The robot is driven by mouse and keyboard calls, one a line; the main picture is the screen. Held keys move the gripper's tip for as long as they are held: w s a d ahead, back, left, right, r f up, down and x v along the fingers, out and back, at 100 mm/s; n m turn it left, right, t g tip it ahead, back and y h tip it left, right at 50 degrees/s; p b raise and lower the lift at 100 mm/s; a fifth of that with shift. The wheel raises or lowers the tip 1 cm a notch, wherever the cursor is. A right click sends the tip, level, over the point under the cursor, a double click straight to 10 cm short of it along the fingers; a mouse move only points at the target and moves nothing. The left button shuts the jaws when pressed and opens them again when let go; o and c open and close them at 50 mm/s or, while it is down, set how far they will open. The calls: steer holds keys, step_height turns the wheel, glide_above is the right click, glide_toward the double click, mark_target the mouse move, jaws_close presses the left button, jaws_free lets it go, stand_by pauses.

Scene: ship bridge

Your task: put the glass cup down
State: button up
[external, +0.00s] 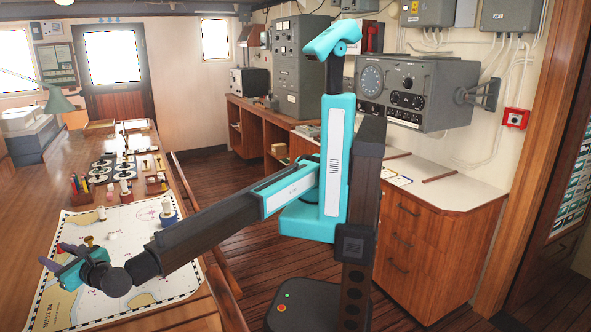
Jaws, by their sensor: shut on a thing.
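My gripper (58,259) is at the lower left of the external view, low over the near left part of the chart (150,278) on the wooden table. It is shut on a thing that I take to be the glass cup. The cup's outline is too small and too covered by the fingers to make out, and I cannot tell whether it touches the chart. A small brass piece (89,241) shows just behind the gripper.
A white and blue round item (168,214) and a small white piece (101,213) stand at the chart's far part. The chart's near part looks mostly clear.

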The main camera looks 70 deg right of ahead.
steer(key=w+d+r+n+g+y+p, duration=0.1)
steer(key=w+d+r+n+y+p, duration=0.15)
steer(key=w+r+n+y, duration=0.4)
steer(key=s+d+f+n+g+y+b, duration=0.1)
steer(key=d+f+n+g+y+b, duration=0.2)
steer(key=f+g+y, duration=0.3)
steer(key=shift+d+f+n+y+b, duration=0.3)
steer(key=shift+d+n+y, duration=0.4)
steer(key=shift+y, duration=0.75)
steer(key=shift+s, duration=0.1)
step_height(320, 180, down, 6)
steer(key=b, duration=0.6)
steer(key=shift+f, duration=0.1)
steer(key=shift+f+b, duration=1.85)
steer(key=shift+b, duration=0.25)
